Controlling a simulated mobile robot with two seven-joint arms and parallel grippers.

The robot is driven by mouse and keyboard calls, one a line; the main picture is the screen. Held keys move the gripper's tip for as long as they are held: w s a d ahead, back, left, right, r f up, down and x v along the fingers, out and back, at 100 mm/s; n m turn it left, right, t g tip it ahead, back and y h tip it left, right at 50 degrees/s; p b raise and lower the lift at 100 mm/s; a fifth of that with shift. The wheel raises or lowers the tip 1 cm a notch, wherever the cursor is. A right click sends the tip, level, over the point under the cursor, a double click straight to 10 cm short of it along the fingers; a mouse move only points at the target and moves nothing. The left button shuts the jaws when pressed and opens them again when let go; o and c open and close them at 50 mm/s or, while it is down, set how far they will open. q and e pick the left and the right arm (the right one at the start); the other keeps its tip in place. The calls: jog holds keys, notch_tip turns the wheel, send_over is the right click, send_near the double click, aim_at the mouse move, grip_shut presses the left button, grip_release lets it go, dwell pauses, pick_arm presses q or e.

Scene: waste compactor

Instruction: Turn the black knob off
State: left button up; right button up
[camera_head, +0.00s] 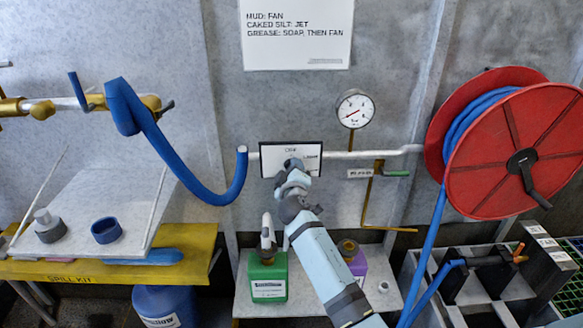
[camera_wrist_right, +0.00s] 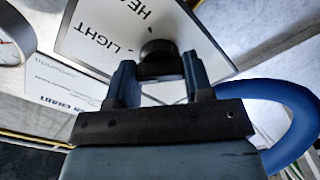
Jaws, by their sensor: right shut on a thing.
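The black knob (camera_wrist_right: 160,55) sits on a white plate (camera_wrist_right: 95,35) lettered "LIGHT" and a partly hidden word starting "HE". My right gripper (camera_wrist_right: 159,72) is shut on the knob, with one finger on each side of it. In the head view the white plate (camera_head: 311,161) is on the grey wall, and my right gripper (camera_head: 291,166) reaches its middle and hides the knob. The small lettering at the plate's top is too blurred to read surely. My left gripper is not in view.
A pressure gauge (camera_head: 355,109) and a pipe with a green handle (camera_head: 397,173) are right of the plate. A blue hose (camera_head: 170,150) hangs left. A red hose reel (camera_head: 515,150) stands at right. Green (camera_head: 267,280) and purple (camera_head: 353,262) bottles stand below on a shelf.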

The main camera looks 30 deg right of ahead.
jog(key=n+p, duration=0.1)
jog(key=n, duration=0.2)
jog(key=shift+d+r+n+p, duration=0.1)
jog(key=shift+r+n+p, duration=0.1)
jog(key=shift+n+p, duration=0.75)
jog(key=shift+n, duration=0.65)
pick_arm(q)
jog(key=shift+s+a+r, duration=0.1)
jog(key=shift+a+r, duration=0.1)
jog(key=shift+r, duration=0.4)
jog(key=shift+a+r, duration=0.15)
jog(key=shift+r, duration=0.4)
pick_arm(e)
jog(key=shift+n, duration=0.5)
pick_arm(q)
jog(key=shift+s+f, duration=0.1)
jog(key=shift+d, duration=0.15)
pick_arm(e)
jog(key=o, duration=0.9)
jog(key=shift+f, duration=0.15)
